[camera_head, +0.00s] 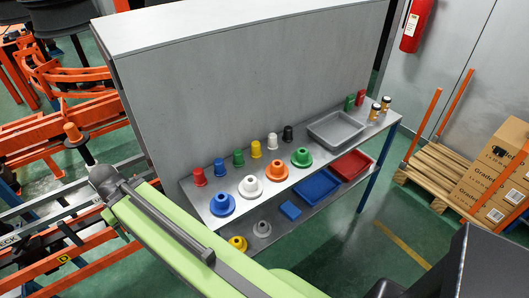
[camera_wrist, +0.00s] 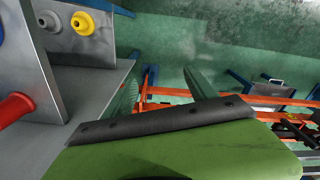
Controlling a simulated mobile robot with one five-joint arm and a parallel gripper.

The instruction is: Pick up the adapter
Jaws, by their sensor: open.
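Flanged, cone-shaped adapters stand on a grey metal shelf unit in the head view: blue (camera_head: 222,204), white (camera_head: 250,187), orange (camera_head: 273,171) and green (camera_head: 301,157) on the upper shelf. A yellow one (camera_head: 238,243) and a grey one (camera_head: 262,229) stand on the lower shelf. The wrist view also shows the yellow one (camera_wrist: 83,22) and the grey one (camera_wrist: 48,20), and a red piece (camera_wrist: 15,108) at its left edge. Which adapter is meant, I cannot tell.
Small coloured cups, from red (camera_head: 199,177) to black (camera_head: 288,134), line the shelf's back. A grey tray (camera_head: 336,127) and blue (camera_head: 316,186) and red (camera_head: 351,165) trays stand to the right. Orange frames (camera_head: 75,120) crowd the left. A pallet with boxes is far right.

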